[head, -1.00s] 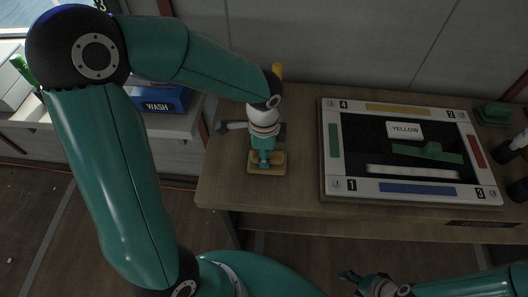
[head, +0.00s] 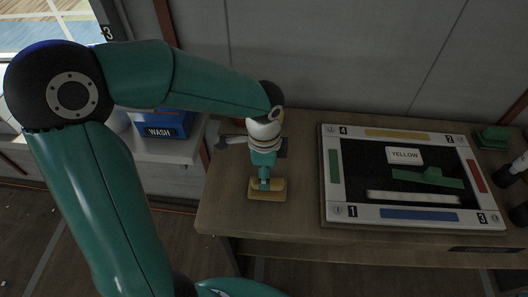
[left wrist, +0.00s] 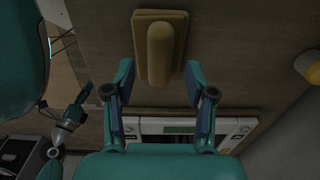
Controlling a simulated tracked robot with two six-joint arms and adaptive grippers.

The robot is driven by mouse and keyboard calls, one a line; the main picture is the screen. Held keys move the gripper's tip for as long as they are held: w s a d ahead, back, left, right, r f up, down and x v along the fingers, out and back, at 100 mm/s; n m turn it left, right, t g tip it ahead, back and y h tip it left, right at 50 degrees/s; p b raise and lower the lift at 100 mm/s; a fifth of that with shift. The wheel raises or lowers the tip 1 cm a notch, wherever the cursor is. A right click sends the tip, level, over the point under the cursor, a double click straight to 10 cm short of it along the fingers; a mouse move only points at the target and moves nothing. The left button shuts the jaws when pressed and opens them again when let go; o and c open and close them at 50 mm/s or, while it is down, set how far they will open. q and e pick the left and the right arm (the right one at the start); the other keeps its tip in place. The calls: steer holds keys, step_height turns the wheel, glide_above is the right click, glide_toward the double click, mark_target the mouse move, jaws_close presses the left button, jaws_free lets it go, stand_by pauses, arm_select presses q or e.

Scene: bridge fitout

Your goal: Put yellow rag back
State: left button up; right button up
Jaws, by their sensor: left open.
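A dull yellow pad with a rounded raised ridge, which appears to be the yellow rag (head: 267,195), lies flat on the wooden bench, left of the framed board. In the left wrist view the same rag (left wrist: 178,50) is at top centre, its ridge pointing down the picture between the fingers. My left gripper (head: 265,183) points down over it; in the left wrist view the gripper (left wrist: 158,78) is open, fingers apart on either side, holding nothing. Contact cannot be told. My right gripper (left wrist: 80,105) shows small at left in the wrist view; its opening is unclear.
The framed board (head: 418,215) has coloured edge strips, a "YELLOW" card (head: 404,155), a green piece (head: 427,178) and a white bar (head: 415,198). A green pad (head: 495,138) and dark bottles stand right. A blue "WASH" box (head: 165,126) stands left. Bare bench (head: 300,195) separates rag and board.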

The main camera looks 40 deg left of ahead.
arm_select(q)
step_height(320, 180, up, 8)
stand_by(0.6)
